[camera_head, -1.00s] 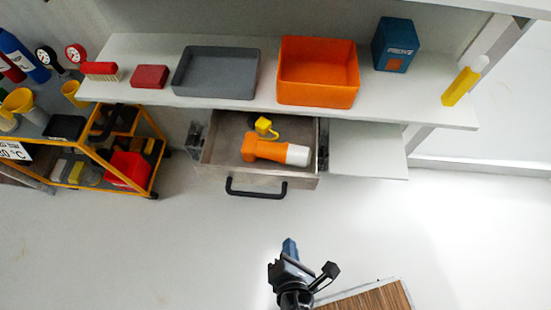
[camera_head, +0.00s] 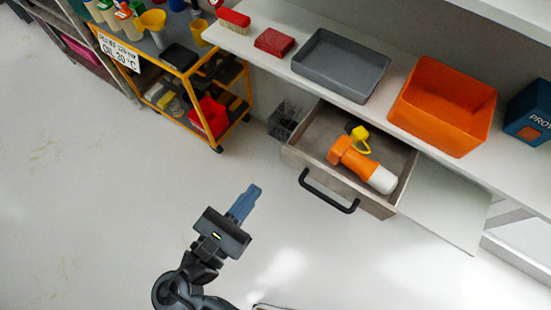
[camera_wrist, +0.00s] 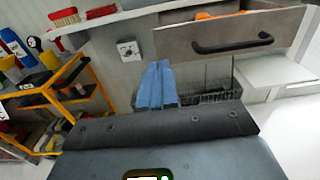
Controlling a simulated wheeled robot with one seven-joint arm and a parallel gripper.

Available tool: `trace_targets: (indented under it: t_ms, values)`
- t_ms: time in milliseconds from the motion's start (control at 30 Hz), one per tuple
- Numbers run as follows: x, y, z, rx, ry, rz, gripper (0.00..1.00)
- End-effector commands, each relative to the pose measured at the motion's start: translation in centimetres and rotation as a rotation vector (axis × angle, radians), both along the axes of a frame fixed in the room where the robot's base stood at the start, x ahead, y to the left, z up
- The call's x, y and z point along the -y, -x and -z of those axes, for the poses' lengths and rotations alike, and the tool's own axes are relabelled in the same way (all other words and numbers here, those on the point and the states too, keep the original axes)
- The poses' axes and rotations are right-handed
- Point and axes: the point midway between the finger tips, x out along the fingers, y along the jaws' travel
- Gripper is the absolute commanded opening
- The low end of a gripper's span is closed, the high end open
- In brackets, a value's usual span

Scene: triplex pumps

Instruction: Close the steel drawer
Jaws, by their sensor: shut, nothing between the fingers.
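The steel drawer (camera_head: 300,153) is pulled out from under the workbench, with its black handle (camera_head: 328,191) on the front. Inside it lie an orange and white torch-like object (camera_head: 362,165) and a small yellow item (camera_head: 358,139). The drawer front (camera_wrist: 225,34) and handle (camera_wrist: 232,45) also show in the wrist view, at the upper right. My gripper (camera_head: 247,200) is shut and empty, with blue fingers. It is in front of and to the left of the drawer, apart from it. In the wrist view the fingertips (camera_wrist: 158,72) point below and left of the handle.
The workbench (camera_head: 300,80) holds a grey tray (camera_head: 340,65), an orange bin (camera_head: 440,105), a red box (camera_head: 274,42) and a blue box (camera_head: 530,112). A yellow-framed cart (camera_head: 190,75) stands to the left. The floor in front of the drawer is clear.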

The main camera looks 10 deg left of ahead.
Motion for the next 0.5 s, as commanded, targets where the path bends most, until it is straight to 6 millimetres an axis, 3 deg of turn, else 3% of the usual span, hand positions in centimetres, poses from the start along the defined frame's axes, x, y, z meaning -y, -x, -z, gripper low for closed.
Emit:
trace_targets:
  t_ms: [300, 500]
  values:
    - [2.2, -5.8, 0.0, -0.001, -0.001, 0.002, 0.0]
    - [2.9, -8.0, 0.0, -0.001, -0.001, 0.0, 0.0]
